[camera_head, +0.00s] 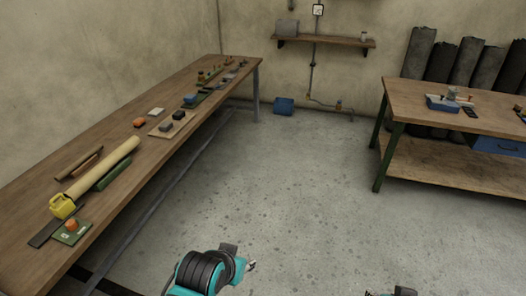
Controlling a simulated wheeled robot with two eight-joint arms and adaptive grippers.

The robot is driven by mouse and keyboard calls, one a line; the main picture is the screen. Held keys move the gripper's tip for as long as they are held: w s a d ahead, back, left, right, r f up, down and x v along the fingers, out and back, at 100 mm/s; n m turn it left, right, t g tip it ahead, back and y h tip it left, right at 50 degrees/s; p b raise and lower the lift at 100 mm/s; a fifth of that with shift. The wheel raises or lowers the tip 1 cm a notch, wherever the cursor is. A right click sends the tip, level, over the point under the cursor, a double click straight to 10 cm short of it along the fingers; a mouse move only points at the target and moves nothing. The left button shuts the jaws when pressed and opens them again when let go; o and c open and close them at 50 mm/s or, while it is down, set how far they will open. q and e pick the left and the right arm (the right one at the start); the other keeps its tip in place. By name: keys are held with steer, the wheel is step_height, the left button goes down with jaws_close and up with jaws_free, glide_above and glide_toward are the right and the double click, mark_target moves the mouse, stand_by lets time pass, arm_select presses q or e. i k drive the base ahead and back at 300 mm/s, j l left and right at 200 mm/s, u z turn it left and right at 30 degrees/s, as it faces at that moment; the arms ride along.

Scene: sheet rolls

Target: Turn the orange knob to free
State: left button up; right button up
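An orange knob (72,225) sits on a small green plate (66,236) with white marks, near the front end of the long wooden bench at the left. The marks are too small to read. My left gripper (251,266) is low at the bottom centre, over the floor, to the right of the bench and well apart from the knob. Its fingers are too small to tell open from shut. My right gripper (390,292) shows only as a small part at the bottom edge, and its fingers are mostly cut off.
Another orange piece (139,122) lies farther back on the bench (110,139). A second table (413,98) stands right. The floor between is clear.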

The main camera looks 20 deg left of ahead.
mark_target(71, 225)
steer(key=u, duration=2.3)
steer(key=i+l, duration=0.15)
steer(key=i, duration=0.15)
steer(key=i+l+u, duration=0.1)
steer(key=i, duration=0.25)
steer(key=l, duration=0.1)
